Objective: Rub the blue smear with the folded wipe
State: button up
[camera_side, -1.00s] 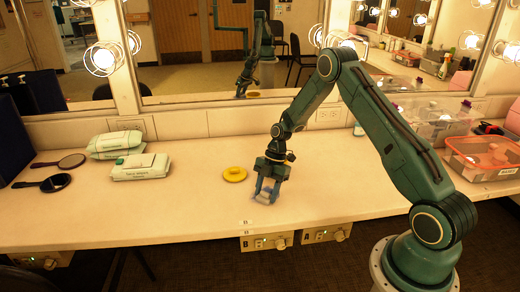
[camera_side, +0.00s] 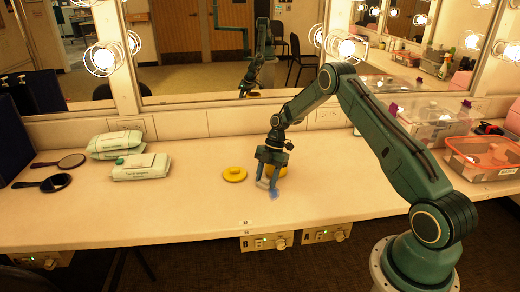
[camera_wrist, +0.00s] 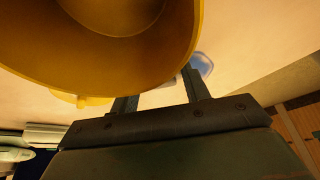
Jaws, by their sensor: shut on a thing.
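My gripper (camera_side: 267,184) points down low over the counter and is shut on the folded wipe (camera_side: 263,184), a small pale piece mostly hidden by the fingers. The blue smear (camera_side: 274,194) is a small patch on the counter, just in front and to the right of the wipe. In the wrist view the smear (camera_wrist: 203,64) shows as a pale blue patch beyond the right finger, partly hidden by it. My gripper (camera_wrist: 160,86) spans the lower middle there. I cannot tell whether the wipe touches the counter.
A yellow pot (camera_side: 283,171) stands close behind my gripper and fills the upper left of the wrist view (camera_wrist: 60,60). A yellow lid (camera_side: 235,174) lies to its left. Wipe packs (camera_side: 141,168) and hand mirrors (camera_side: 56,182) are farther left.

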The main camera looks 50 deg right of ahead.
aim_at(276, 206)
jog(key=shift+s+a, duration=1.75)
jog(key=shift+s, duration=0.15)
jog(key=shift+s+a, duration=1.75)
jog(key=shift+s, duration=0.15)
jog(key=shift+s+d, duration=0.55)
jog(key=shift+d, duration=0.1)
jog(key=shift+w+d, duration=3.5)
jog(key=shift+w, duration=0.1)
jog(key=shift+r, duration=0.2)
notch_tip(276, 206, up, 8)
jog(key=shift+d, duration=0.1)
